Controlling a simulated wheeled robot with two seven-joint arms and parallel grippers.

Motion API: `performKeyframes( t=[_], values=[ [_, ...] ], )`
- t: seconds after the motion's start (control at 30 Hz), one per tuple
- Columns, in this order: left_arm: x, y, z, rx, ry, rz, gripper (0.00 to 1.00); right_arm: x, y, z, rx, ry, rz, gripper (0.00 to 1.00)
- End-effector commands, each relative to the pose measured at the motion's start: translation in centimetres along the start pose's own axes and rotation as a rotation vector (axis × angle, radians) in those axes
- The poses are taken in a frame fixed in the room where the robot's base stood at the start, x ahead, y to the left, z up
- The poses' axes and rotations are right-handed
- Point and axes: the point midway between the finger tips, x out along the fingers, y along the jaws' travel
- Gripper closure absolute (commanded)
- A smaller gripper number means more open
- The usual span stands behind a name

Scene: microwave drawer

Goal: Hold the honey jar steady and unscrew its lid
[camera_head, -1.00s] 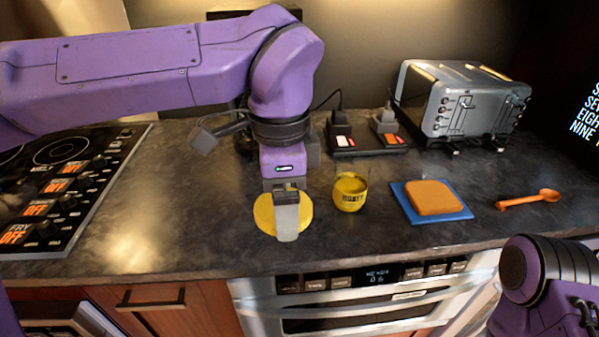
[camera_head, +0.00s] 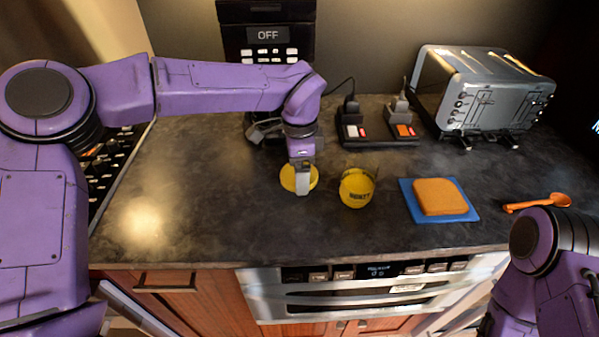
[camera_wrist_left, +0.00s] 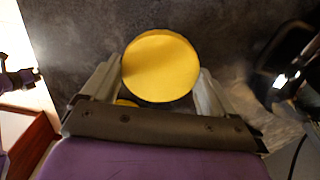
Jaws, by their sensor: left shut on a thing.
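The honey jar (camera_head: 356,191) is a yellow jar standing upright on the dark counter in the head view, with its top open. Its round yellow lid (camera_head: 288,177) is off the jar, to its left. My left gripper (camera_head: 303,190) is shut on the lid. In the left wrist view the lid (camera_wrist_left: 160,65) sits between the two fingers (camera_wrist_left: 160,92). I cannot tell whether the lid touches the counter. My right arm shows at the lower right of the head view, but its gripper is out of the picture.
An orange slab (camera_head: 440,196) lies on a blue mat (camera_head: 462,216) right of the jar. An orange spoon (camera_head: 540,203), a toaster (camera_head: 480,95) and a power strip (camera_head: 376,142) are farther right and behind. The counter left of the lid is clear.

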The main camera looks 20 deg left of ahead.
Motion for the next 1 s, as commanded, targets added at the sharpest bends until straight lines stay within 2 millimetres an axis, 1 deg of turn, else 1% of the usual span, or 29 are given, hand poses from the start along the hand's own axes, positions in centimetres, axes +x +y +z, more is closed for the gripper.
performKeyframes(
  t=[0.03,0.1,0.17,0.4,0.57,0.6,0.93,1.0],
  values=[
    [1.0,0.1,0.0,0.002,-0.003,0.005,0.49,-0.3,0.0,-0.1,0.0,0.0,0.0,0.0],
    [2.1,0.2,0.0,0.002,-0.002,0.004,0.49,-0.4,0.0,-0.2,0.0,0.0,0.0,0.0],
    [2.6,0.2,0.0,0.002,-0.001,0.003,0.49,-0.4,0.0,-0.2,0.0,0.0,0.0,0.0],
    [2.8,0.2,0.0,0.001,0.0,0.002,0.49,-0.3,0.0,-0.1,0.0,0.0,0.0,0.0],
    [3.4,0.2,0.0,0.001,0.0,0.002,0.49,0.2,0.0,0.1,0.0,0.0,0.0,0.0],
    [3.1,0.2,0.0,0.001,0.0,0.001,0.0,0.1,0.0,0.0,0.0,0.0,0.0,0.0],
    [3.1,0.2,0.0,0.001,0.0,0.002,0.0,0.0,0.0,0.0,0.0,0.0,0.0,0.0],
    [2.8,0.2,0.0,0.001,0.0,0.002,0.0,-0.2,0.0,-0.1,0.0,0.0,0.0,0.0]
  ],
)
